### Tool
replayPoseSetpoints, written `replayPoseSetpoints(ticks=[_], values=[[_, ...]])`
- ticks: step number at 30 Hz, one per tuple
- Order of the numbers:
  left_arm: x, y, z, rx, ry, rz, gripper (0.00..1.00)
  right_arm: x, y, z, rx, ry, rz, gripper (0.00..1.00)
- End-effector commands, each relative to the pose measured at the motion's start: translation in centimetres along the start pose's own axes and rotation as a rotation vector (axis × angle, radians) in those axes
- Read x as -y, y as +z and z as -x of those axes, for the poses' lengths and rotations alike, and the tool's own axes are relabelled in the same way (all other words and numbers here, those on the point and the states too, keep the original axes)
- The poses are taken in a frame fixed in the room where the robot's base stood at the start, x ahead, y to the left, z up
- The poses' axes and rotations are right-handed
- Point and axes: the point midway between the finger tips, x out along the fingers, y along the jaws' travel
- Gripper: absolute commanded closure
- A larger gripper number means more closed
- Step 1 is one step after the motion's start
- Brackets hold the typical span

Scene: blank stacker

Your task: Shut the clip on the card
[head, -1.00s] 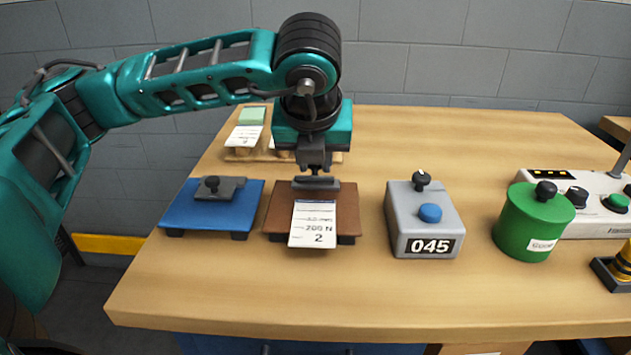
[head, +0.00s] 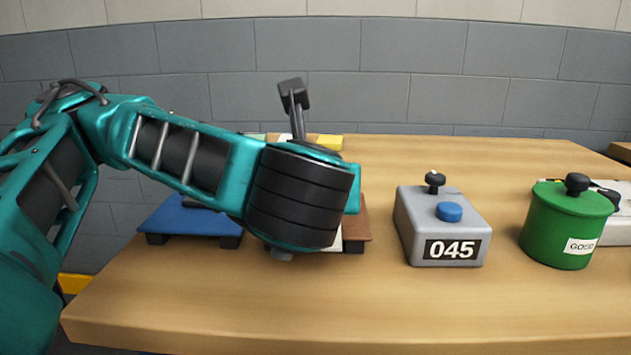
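The brown clip board (head: 355,222) lies on the table, mostly hidden behind my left arm's wrist. Only a sliver of the white card (head: 336,243) shows below the wrist at the board's front. The clip on this board is hidden, so I cannot tell whether it is shut on the card. My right gripper is not in view.
A blue board (head: 190,218) lies left of the brown one, partly behind my arm. A grey box (head: 440,225) with a blue button reads 045. A green pot (head: 565,225) stands at the right. A yellow pad (head: 330,142) shows at the back. The table front is clear.

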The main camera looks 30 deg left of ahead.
Motion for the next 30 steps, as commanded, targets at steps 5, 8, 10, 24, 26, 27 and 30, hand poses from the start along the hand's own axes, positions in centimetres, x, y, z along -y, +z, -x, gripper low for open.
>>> replayPoseSetpoints(ticks=[5,8,10,24,26,27,30], values=[[0.05,-0.16,0.06,0.032,-0.001,0.0,1.0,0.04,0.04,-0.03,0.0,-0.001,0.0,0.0],[0.04,-0.22,0.05,0.037,0.0,0.0,1.0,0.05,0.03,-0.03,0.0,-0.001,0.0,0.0],[0.04,-0.23,0.04,0.039,0.0,0.0,1.0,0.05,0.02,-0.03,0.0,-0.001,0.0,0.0],[0.03,-0.22,0.03,0.038,0.001,0.001,0.59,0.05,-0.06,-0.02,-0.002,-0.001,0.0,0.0],[0.03,-0.22,0.03,0.038,0.001,0.001,0.53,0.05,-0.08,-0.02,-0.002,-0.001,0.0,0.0],[0.03,-0.22,0.03,0.038,0.001,0.001,0.51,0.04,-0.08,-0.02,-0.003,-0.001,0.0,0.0],[0.03,-0.22,0.03,0.038,0.001,0.001,0.51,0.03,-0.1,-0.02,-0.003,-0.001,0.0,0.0]])
